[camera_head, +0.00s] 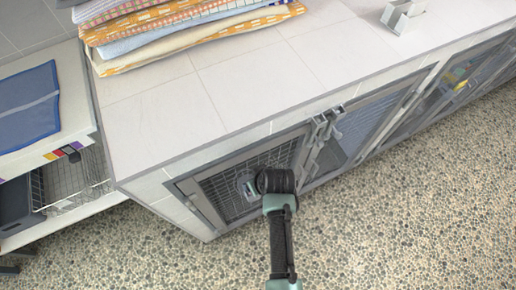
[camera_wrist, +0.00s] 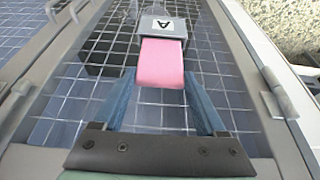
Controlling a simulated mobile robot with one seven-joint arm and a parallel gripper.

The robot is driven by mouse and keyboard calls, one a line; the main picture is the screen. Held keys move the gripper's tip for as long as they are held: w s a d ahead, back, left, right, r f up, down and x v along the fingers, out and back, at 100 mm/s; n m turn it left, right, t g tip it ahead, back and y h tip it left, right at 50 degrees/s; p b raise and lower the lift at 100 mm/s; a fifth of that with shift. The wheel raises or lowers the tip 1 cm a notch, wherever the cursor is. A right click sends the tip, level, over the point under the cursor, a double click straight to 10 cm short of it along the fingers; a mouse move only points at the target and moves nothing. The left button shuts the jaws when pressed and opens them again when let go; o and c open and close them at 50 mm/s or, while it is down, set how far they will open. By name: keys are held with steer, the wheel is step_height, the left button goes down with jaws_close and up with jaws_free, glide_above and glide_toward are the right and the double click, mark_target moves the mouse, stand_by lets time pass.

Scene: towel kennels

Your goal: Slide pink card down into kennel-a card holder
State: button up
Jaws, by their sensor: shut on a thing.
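The pink card (camera_wrist: 162,66) shows in the wrist view between the two blue fingers of my gripper (camera_wrist: 161,82), which is shut on it. The card's far end meets the near edge of a grey card holder with a white label marked "A" (camera_wrist: 162,25); I cannot tell how far inside it is. The holder is on the wire-grid kennel door (camera_wrist: 65,105). In the head view my gripper (camera_head: 249,187) is at the front of the leftmost kennel door (camera_head: 275,156). The card is not clearly visible there.
A stack of folded towels (camera_head: 185,28) lies on the tiled counter (camera_head: 235,85) above the kennels. A white holder (camera_head: 403,14) stands farther right on it. Metal latch hardware (camera_head: 325,125) juts out right of the door. A wire basket (camera_head: 75,175) is at left. The pebbled floor is clear.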

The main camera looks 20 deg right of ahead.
steer(key=shift+f+b, duration=1.5)
steer(key=shift+f, duration=0.55)
steer(key=o, duration=1.3)
steer(key=shift+r, duration=0.1)
steer(key=p+v, duration=0.1)
steer(key=v, duration=1.1)
steer(key=shift+s+r+p, duration=0.25)
steer(key=shift+r+p, duration=0.1)
